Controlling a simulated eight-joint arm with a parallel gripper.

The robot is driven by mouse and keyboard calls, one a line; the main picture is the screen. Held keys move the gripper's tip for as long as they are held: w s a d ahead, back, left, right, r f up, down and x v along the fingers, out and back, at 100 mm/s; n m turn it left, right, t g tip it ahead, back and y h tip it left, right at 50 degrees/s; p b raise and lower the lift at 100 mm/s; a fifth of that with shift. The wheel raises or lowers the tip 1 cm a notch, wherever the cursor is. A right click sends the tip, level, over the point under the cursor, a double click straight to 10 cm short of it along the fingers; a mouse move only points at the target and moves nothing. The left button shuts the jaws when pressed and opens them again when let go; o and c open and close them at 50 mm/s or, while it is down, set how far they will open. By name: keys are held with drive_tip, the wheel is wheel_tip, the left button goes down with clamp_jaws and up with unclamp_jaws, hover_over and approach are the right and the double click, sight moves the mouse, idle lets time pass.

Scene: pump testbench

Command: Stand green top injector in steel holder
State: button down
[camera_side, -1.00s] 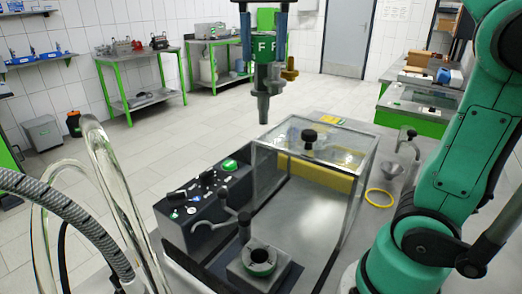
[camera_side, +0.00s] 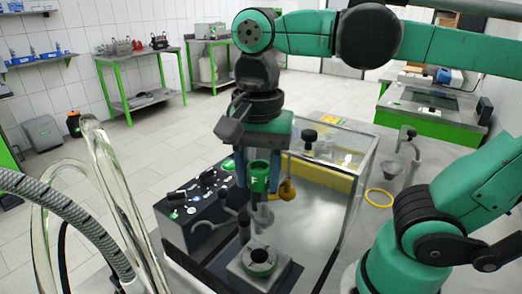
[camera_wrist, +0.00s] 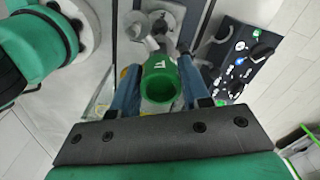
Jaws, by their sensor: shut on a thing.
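A small clamp post (camera_side: 244,228) stands just behind the holder. The black control panel (camera_side: 205,205) is to the left, and a clear-walled box (camera_side: 345,165) stands to the right and behind. A yellow ring (camera_side: 379,198) lies farther right. Clear and grey hoses (camera_side: 110,190) rise at the left front.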

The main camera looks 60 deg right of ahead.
sight(259, 226)
drive_tip(key=shift+f, duration=2.3)
drive_tip(key=shift+f, duration=0.25)
drive_tip(key=shift+f, duration=1.2)
drive_tip(key=shift+f, duration=0.25)
drive_tip(key=shift+f, duration=0.65)
drive_tip(key=shift+f, duration=0.45)
drive_tip(key=shift+c, duration=1.7)
unclamp_jaws()
drive_tip(key=shift+r, duration=0.15)
